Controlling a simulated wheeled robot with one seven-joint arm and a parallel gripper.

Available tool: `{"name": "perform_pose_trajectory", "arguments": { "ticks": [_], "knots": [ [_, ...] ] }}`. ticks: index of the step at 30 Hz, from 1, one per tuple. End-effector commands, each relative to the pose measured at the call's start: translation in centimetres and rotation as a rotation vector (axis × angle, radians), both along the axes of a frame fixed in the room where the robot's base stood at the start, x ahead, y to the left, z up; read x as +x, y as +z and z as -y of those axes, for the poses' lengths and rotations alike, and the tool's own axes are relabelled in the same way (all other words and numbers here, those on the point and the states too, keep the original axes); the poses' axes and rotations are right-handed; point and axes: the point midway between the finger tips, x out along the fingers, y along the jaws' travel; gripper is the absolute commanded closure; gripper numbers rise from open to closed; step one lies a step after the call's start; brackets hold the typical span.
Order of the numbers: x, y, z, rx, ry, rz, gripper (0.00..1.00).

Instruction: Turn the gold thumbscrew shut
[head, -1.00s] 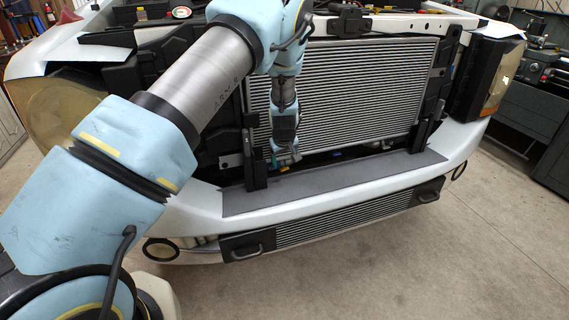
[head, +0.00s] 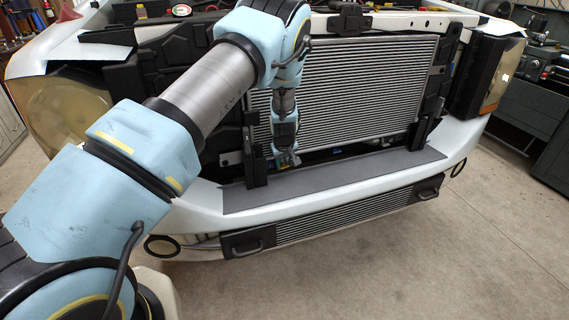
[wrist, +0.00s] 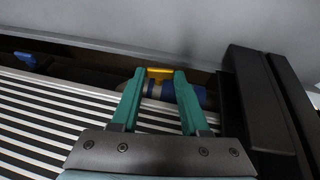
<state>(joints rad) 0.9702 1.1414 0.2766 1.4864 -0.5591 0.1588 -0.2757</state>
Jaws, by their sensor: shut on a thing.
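The gold thumbscrew (wrist: 160,73) shows in the wrist view between and just beyond the tips of my gripper's two green fingers. My gripper (wrist: 156,86) is shut on it. Blue hose-like parts (wrist: 194,93) lie beside and behind the fingers. In the head view my gripper (head: 286,160) points down at the lower left corner of the radiator (head: 365,95), behind the bumper ledge. The thumbscrew cannot be made out in the head view, and the fingers partly cover it in the wrist view.
A black upright bracket (head: 256,163) stands close to the left of my gripper in the head view. The dark bumper ledge (head: 335,180) runs in front. Another blue part (wrist: 25,58) sits at the left in the wrist view. The floor in front is clear.

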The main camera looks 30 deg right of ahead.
Motion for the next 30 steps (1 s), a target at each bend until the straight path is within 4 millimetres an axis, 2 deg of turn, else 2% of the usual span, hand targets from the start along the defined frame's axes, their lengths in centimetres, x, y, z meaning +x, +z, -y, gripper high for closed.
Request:
{"name": "perform_pose_trajectory", "arguments": {
  "ticks": [1,9,16,30],
  "knots": [
    [0.0,0.01,0.0,0.0,0.0,0.0,0.7],
    [-0.01,0.01,0.0,0.0,0.0,0.0,1.0],
    [-0.11,-0.05,0.12,0.012,-0.003,0.0,1.0],
    [-0.11,-0.09,0.47,0.174,-0.001,0.02,1.0]
  ]
}}
